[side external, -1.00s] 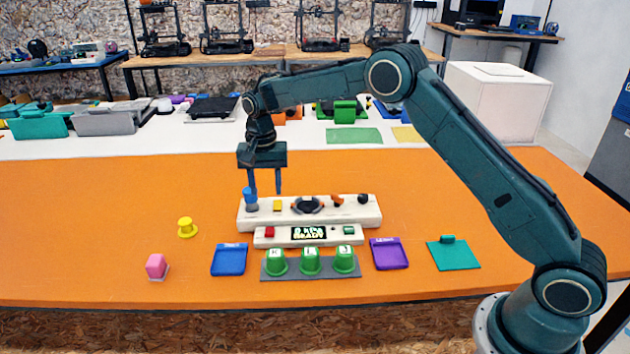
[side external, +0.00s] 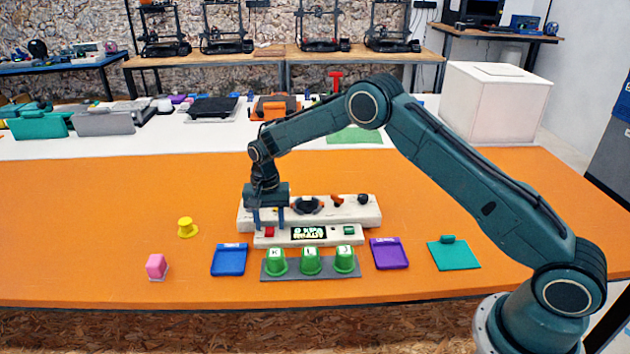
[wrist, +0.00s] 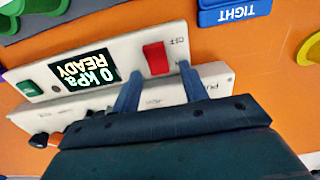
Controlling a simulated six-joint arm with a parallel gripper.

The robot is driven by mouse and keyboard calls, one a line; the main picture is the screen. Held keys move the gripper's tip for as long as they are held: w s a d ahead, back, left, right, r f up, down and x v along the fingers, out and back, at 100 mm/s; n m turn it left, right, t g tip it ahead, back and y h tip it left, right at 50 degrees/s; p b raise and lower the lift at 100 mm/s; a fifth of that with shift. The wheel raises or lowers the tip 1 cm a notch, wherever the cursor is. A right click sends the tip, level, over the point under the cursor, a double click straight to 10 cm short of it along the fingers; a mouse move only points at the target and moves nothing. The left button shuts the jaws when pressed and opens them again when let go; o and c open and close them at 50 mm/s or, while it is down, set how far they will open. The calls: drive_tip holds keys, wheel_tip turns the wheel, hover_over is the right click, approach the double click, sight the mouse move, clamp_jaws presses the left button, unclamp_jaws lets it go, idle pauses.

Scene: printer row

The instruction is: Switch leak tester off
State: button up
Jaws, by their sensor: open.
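The leak tester (side external: 285,240) is a low white unit on the orange table. Its lit display (side external: 308,233) reads 0 kPa READY, also in the wrist view (wrist: 83,72). A red switch (wrist: 156,57) with OFF printed beside it sits at one end, and a green button (wrist: 30,88) at the other. My gripper (side external: 268,223) points down at the red-switch end. In the wrist view its two blue fingers (wrist: 160,72) are apart and empty, at the switch's near edge. I cannot tell whether they touch the unit.
A longer white block (side external: 352,212) with knobs stands right behind the tester. In front are green cups (side external: 310,262) on a grey mat, between a blue tray (side external: 229,260) and a purple tray (side external: 388,254). A yellow piece (side external: 187,227) and a pink block (side external: 156,266) lie left.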

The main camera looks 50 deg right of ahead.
clamp_jaws()
drive_tip(key=shift+s+a+r+t+h, duration=0.1)
drive_tip(key=shift+s+a+t+h, duration=0.15)
drive_tip(key=shift+t+h, duration=0.55)
drive_tip(key=shift+s+a+t+h, duration=0.15)
drive_tip(key=shift+a+t+h, duration=0.05)
drive_tip(key=shift+t+h, duration=0.5)
